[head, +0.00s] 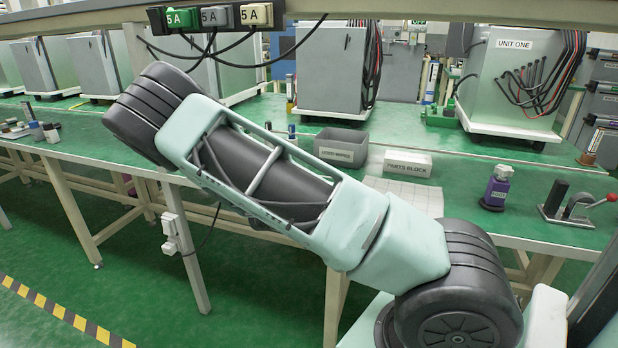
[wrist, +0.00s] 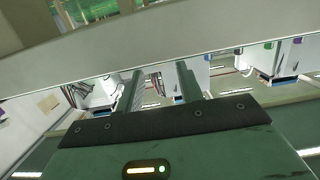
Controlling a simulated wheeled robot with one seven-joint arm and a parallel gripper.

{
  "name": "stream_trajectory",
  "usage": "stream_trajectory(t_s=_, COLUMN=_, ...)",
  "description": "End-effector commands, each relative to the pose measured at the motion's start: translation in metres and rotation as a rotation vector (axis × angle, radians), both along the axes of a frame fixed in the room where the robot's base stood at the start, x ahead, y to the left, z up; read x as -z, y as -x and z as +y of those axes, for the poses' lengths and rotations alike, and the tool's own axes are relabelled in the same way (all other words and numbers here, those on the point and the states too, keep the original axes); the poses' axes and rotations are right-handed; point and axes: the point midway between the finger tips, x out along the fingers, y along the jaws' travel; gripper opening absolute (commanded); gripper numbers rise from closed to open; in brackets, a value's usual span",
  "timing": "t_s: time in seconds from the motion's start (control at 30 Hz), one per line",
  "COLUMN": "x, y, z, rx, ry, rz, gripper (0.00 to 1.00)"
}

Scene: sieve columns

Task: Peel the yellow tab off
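I cannot pick out a yellow tab with certainty in either view. The nearest in colour is a cream block marked 5A (head: 257,14), on the dark strip under the overhead beam in the head view. My gripper (wrist: 159,72) shows in the wrist view with its two dark fingers apart and nothing visible between them. The finger ends are close to a long pale beam (wrist: 220,42) that crosses the view; I cannot tell whether they touch it. In the head view my arm crosses the middle and my gripper does not show.
A green bench (head: 390,150) runs behind my arm. On it stand a grey bin (head: 341,147), a white parts block (head: 407,164), a purple bottle (head: 497,187) and a red-knobbed clamp (head: 580,207). Grey cabinets (head: 512,80) with cables stand behind. The floor at lower left is clear.

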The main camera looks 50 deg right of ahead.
Motion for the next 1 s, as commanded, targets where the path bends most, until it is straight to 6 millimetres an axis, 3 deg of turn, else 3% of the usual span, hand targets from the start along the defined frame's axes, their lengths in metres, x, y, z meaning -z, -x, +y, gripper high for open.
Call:
stream_trajectory(t_s=0.2, x=0.006, y=-0.015, z=-0.038, rx=0.003, ry=0.001, rz=-0.001, gripper=0.37)
stream_trajectory(t_s=0.4, x=0.01, y=-0.024, z=-0.059, rx=0.0, ry=0.0, rz=-0.001, gripper=0.37)
stream_trajectory(t_s=0.83, x=0.011, y=-0.028, z=-0.067, rx=-0.001, ry=0.0, rz=0.0, gripper=0.37)
stream_trajectory(t_s=0.97, x=0.011, y=-0.028, z=-0.067, rx=-0.001, ry=0.0, rz=0.0, gripper=0.04)
stream_trajectory(t_s=1.0, x=0.011, y=-0.028, z=-0.067, rx=0.0, ry=0.0, rz=0.0, gripper=0.0)
